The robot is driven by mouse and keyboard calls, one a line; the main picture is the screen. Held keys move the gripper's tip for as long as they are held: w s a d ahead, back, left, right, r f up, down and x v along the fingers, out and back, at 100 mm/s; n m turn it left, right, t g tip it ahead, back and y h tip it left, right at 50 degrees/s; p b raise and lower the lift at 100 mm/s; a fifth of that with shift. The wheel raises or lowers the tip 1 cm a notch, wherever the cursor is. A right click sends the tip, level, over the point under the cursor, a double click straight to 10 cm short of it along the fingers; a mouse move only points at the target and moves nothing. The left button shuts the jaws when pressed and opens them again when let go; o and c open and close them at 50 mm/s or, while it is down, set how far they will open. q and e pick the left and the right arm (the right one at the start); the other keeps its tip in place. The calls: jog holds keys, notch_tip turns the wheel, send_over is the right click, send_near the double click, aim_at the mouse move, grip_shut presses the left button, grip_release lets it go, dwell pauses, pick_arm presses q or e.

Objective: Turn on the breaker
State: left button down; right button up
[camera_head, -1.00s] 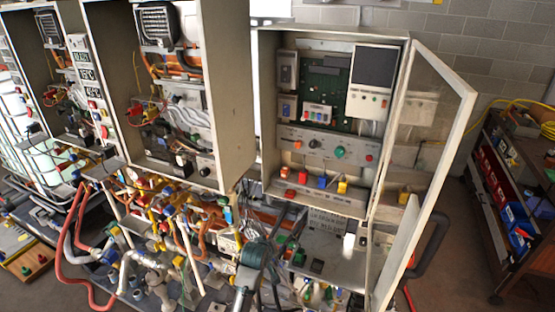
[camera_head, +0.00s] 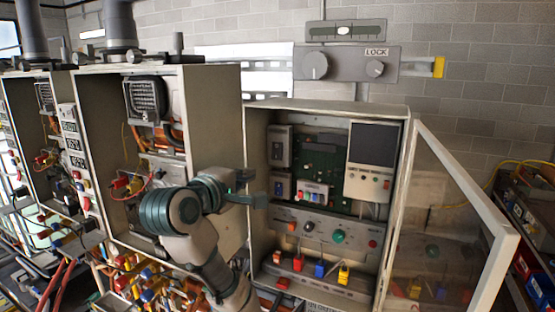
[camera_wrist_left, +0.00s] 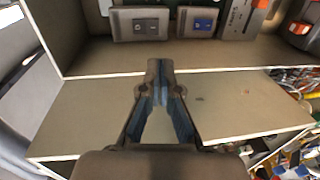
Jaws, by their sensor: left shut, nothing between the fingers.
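The open grey cabinet (camera_head: 325,108) holds two grey switch boxes on the left of its inside, an upper one (camera_head: 280,147) and a lower one (camera_head: 279,187). In the left wrist view, one box has a black rocker (camera_wrist_left: 147,25) and the other a blue rocker (camera_wrist_left: 203,24). I cannot tell from the frames which is the breaker or how the rockers are set. My left gripper (camera_head: 262,200) is shut and empty at the cabinet's left front edge. Its fingertips (camera_wrist_left: 159,68) point toward the boxes, apparently apart from them. My right gripper is not in view.
The cabinet's glass door (camera_head: 450,220) stands open to the right. A row of knobs (camera_head: 338,236) and coloured levers (camera_head: 320,269) sits lower inside. A neighbouring cabinet (camera_head: 215,110) stands left, behind my arm. A LOCK panel (camera_head: 345,66) is above.

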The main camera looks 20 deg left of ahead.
pick_arm(q)
jog(key=p, duration=0.5)
send_near(276, 159)
jog(key=w, duration=0.6)
jog(key=shift+w+d+f, duration=0.15)
jog(key=shift+w+f, duration=0.2)
jog(key=shift+f, duration=0.05)
jog(key=shift+w+f, duration=0.1)
jog(key=shift+w, duration=0.2)
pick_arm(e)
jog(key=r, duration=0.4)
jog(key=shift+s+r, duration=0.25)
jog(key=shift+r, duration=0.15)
pick_arm(q)
jog(key=shift+f, duration=0.1)
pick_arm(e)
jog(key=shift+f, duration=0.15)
pick_arm(q)
jog(key=shift+w+d+f+t+b, duration=0.1)
jog(key=shift+w+f+t+b, duration=0.25)
jog(key=shift+b, duration=0.3)
jog(key=shift+s+r, duration=0.1)
jog(key=shift+r, duration=0.25)
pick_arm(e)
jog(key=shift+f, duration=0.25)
